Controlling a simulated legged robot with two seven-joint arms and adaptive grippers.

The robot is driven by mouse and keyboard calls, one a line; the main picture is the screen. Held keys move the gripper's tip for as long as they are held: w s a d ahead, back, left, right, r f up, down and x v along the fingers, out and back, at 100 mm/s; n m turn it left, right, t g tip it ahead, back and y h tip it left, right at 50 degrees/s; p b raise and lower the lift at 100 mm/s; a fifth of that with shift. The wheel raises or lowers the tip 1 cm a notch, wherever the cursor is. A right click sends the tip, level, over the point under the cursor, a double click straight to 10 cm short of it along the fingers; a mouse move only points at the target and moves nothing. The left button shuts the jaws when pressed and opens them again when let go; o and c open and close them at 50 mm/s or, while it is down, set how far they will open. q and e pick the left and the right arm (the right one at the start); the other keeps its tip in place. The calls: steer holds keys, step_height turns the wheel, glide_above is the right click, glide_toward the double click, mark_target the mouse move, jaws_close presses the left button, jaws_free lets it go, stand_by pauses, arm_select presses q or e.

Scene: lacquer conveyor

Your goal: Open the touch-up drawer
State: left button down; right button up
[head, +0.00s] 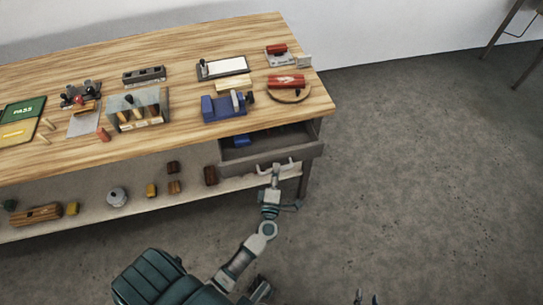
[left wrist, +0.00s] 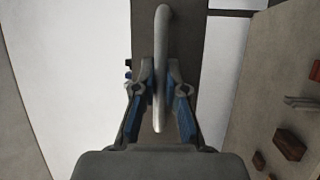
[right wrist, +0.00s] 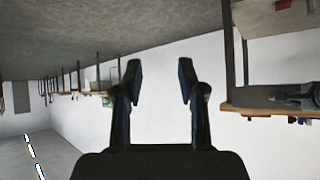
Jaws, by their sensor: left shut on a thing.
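The touch-up drawer (head: 262,158) under the right end of the workbench stands partly pulled out. A blue item (head: 241,141) lies inside it. Its pale bar handle (head: 289,165) is on the drawer front. My left gripper (head: 276,171) is at the handle. In the left wrist view the handle (left wrist: 161,60) runs between the blue-padded fingers of my left gripper (left wrist: 160,100), which are shut on it. My right gripper (head: 367,298) is at the bottom edge of the head view, away from the bench. In the right wrist view my right gripper (right wrist: 159,80) is open and empty.
The wooden workbench (head: 200,50) carries a blue vise-like tool (head: 223,106), a round board with a red item (head: 286,82) and several other tools. A lower shelf (head: 135,186) holds several small blocks. The floor (head: 420,150) to the right is clear.

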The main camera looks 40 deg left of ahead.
arm_select(q)
steer(key=s+d, duration=0.7)
steer(key=shift+f+p, duration=0.15)
steer(key=shift+p, duration=0.3)
arm_select(e)
steer(key=s+g, duration=0.1)
steer(key=s+d+f+g, duration=0.1)
steer(key=s, duration=0.1)
steer(key=shift+s+d+f+g+h, duration=0.15)
steer(key=shift+s+f+g+h, duration=0.15)
steer(key=shift+f+g+h, duration=0.1)
arm_select(q)
steer(key=shift+w, duration=0.1)
steer(key=c, duration=1.2)
jaws_free()
steer(key=shift+a, duration=0.1)
arm_select(e)
steer(key=shift+s+a+r, duration=0.1)
steer(key=shift+a, duration=0.2)
steer(key=shift+a, duration=0.1)
